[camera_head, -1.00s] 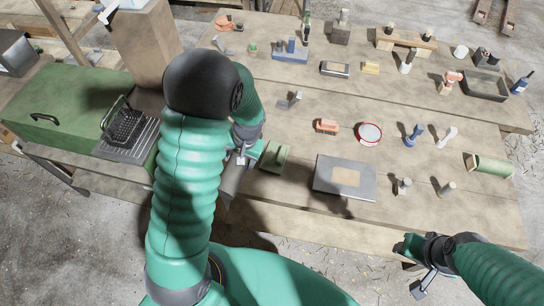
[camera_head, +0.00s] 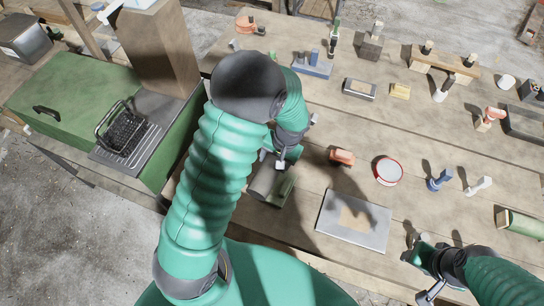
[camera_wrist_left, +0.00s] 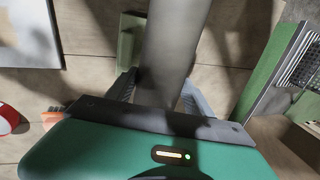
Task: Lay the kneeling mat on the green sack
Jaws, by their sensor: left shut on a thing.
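My left gripper (camera_head: 279,161) is shut on a grey, roll-like thing, which I take to be the kneeling mat (camera_head: 264,178). In the left wrist view the mat (camera_wrist_left: 172,45) stands out between the two fingers (camera_wrist_left: 160,88). A small flat green thing, seemingly the green sack (camera_head: 281,191), lies on the table right beside the mat; it also shows in the left wrist view (camera_wrist_left: 131,42). The mat partly overlaps it in the head view; I cannot tell whether they touch. My right gripper (camera_head: 425,262) is at the table's front right, its jaws unclear.
A grey board (camera_head: 352,238) lies near the front edge. An orange brush (camera_head: 342,157) and a round red-rimmed tin (camera_head: 388,171) lie behind it. A green chest (camera_head: 75,105) stands left. A green roll (camera_head: 522,226) lies far right.

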